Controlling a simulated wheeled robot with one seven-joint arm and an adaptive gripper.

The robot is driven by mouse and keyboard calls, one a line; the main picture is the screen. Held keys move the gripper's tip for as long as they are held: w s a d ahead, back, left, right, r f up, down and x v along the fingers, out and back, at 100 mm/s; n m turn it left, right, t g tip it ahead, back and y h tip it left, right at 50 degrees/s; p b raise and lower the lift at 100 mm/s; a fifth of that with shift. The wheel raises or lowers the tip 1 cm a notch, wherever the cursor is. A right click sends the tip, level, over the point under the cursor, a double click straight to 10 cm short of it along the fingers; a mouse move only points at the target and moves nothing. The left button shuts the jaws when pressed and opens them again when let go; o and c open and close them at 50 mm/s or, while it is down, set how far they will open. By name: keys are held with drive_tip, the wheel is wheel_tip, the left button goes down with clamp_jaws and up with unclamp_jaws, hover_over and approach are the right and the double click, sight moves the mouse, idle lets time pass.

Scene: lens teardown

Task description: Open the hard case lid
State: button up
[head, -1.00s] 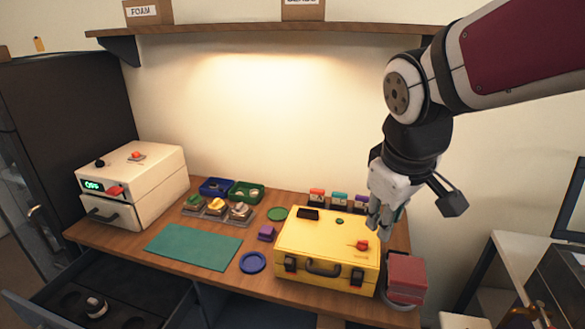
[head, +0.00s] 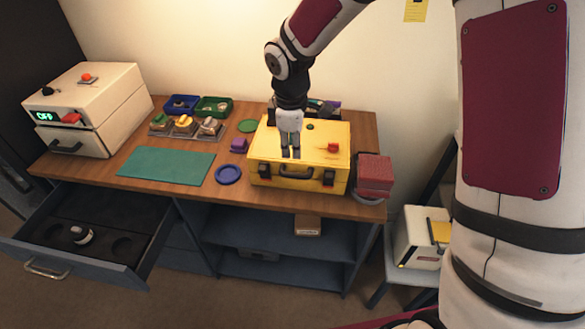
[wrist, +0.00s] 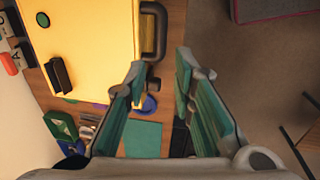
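The yellow hard case (head: 262,142) stands on the wooden bench with its lid closed. Its dark front handle (head: 297,174) lies between two latches, a left latch (head: 265,172) and a right latch (head: 328,178). A red part (head: 333,147) sits on the lid. My gripper (head: 291,155) points down over the front part of the lid, above and behind the handle in the head view. In the wrist view my gripper (wrist: 160,64) has its fingers apart with nothing between them. The case handle (wrist: 154,30) shows just beyond the fingertips. I cannot tell whether the fingers touch the case.
A red block (head: 375,174) stands close to the case's right side. A blue ring-like dish (head: 228,174), purple block (head: 239,145) and green mat (head: 167,165) lie to the left. An open drawer (head: 95,240) juts out at the lower left.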

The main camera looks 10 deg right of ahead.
sight(293, 173)
drive_tip(key=f, duration=0.3)
drive_tip(key=w+f, duration=0.1)
drive_tip(key=f, duration=0.3)
drive_tip(key=f+p, duration=0.1)
drive_tip(key=f, duration=0.3)
drive_tip(key=shift+w+d+f, duration=0.25)
drive_tip(key=shift+w, duration=0.15)
clamp_jaws()
